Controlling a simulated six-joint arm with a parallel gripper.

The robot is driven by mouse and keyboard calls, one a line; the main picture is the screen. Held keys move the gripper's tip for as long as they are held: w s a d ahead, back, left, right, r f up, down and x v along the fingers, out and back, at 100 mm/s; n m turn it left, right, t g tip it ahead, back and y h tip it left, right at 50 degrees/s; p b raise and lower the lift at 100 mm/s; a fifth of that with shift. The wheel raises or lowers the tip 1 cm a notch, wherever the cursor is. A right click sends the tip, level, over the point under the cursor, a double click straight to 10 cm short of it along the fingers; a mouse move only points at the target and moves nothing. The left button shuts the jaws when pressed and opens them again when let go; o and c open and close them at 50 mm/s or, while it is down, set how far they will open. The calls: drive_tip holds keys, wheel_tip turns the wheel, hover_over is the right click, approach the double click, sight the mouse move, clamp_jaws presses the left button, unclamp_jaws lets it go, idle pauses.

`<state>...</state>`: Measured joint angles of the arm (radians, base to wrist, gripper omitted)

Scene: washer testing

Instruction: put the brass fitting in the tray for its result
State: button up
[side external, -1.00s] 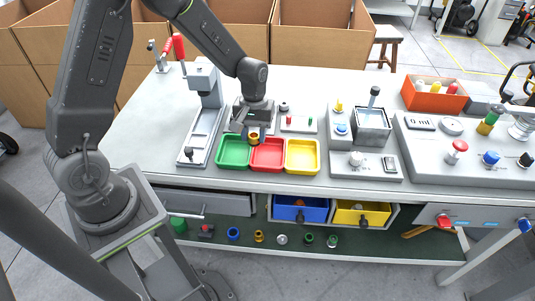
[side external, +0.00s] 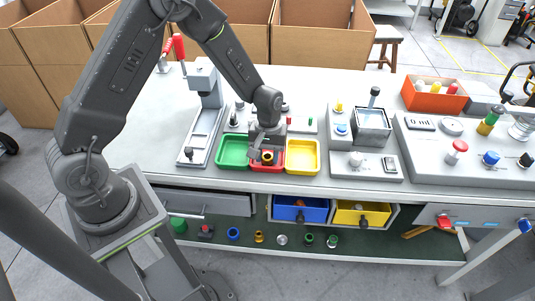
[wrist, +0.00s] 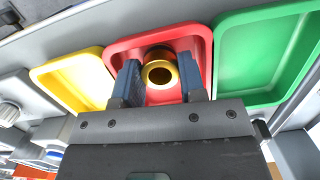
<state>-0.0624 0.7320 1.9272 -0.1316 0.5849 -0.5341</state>
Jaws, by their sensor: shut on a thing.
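The brass fitting (wrist: 160,73) is a gold ring-shaped piece with a dark bore. My gripper (wrist: 160,80) is shut on it, one finger on each side, and it also shows in the side view (side external: 266,156). The fitting (side external: 267,157) is over the red tray (wrist: 123,46), which is the middle one of three. I cannot tell whether the fitting touches the tray's floor. The green tray (side external: 233,152) is left of the red tray in the side view, and the yellow tray (side external: 302,157) is right of it. Both look empty.
A press stand (side external: 205,120) is left of the trays. A test unit with a small tank (side external: 372,125) is to their right. An orange bin (side external: 434,96) stands at the back right. Other fittings lie on the shelf below the table's front edge.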

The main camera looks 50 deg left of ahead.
drive_tip(key=o, duration=0.7)
drive_tip(key=shift+f, duration=0.1)
wheel_tip(320, 180, up, 12)
drive_tip(key=w+a, duration=0.1)
drive_tip(key=s+d+r+m+t, duration=0.1)
drive_tip(key=s+r+m+t, duration=0.1)
drive_tip(key=s+r, duration=0.4)
drive_tip(key=s+d+r+m+t, duration=0.1)
drive_tip(key=s+r+m, duration=0.15)
drive_tip(key=r, duration=0.55)
drive_tip(key=s+r+m+t, duration=0.3)
drive_tip(key=s, duration=0.9)
drive_tip(key=shift+d+r+m+t+y, duration=0.15)
drive_tip(key=shift+m+t+y, duration=0.15)
drive_tip(key=shift+m+y, duration=0.1)
drive_tip(key=shift+s, duration=0.1)
